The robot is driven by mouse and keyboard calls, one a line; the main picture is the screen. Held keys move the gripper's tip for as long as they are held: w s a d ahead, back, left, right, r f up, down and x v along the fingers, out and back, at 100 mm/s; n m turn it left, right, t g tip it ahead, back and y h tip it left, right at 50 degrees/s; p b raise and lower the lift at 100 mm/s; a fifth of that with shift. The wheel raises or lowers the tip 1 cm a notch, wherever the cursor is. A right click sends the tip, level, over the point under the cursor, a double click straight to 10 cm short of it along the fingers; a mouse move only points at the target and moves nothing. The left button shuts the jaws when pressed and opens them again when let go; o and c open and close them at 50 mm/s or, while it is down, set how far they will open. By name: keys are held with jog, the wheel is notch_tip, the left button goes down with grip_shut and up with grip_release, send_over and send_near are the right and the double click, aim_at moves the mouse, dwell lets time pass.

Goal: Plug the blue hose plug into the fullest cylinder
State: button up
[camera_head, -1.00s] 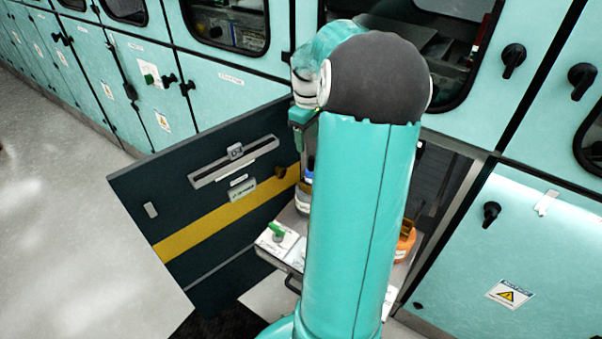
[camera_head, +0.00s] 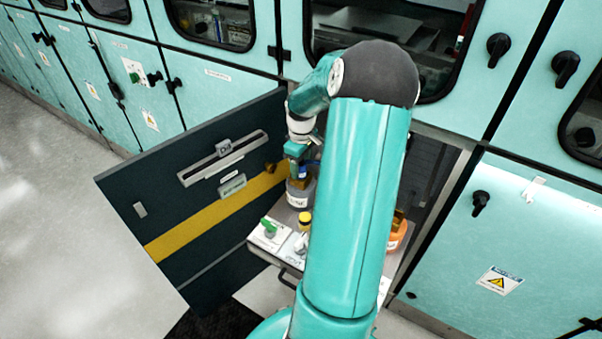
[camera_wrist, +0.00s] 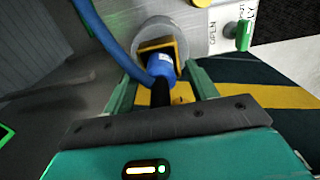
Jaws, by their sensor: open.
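The blue hose plug (camera_wrist: 160,67) shows in the wrist view, at the mouth of an orange-yellow collar on a grey round cylinder (camera_wrist: 168,33). Its blue hose (camera_wrist: 98,28) curves up and left. My gripper (camera_wrist: 159,77) is open, with a green finger on each side of the plug; I cannot tell whether they touch it. In the head view my gripper (camera_head: 297,165) is above a pale cylinder (camera_head: 300,193) on the pull-out tray. An orange cylinder (camera_head: 398,232) is partly hidden behind my arm. Fill levels cannot be read.
The tray (camera_head: 262,243) carries a green-handled valve (camera_head: 268,227) and a yellow-topped part (camera_head: 305,219). An open dark door (camera_head: 170,200) with a yellow stripe stands to the left. Teal cabinets (camera_head: 500,230) with black knobs flank the bay. Floor is clear at left.

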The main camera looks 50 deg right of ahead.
jog(key=shift+f, duration=0.7)
jog(key=shift+c, duration=0.3)
jog(key=c, duration=1.1)
jog(key=shift+r, duration=0.15)
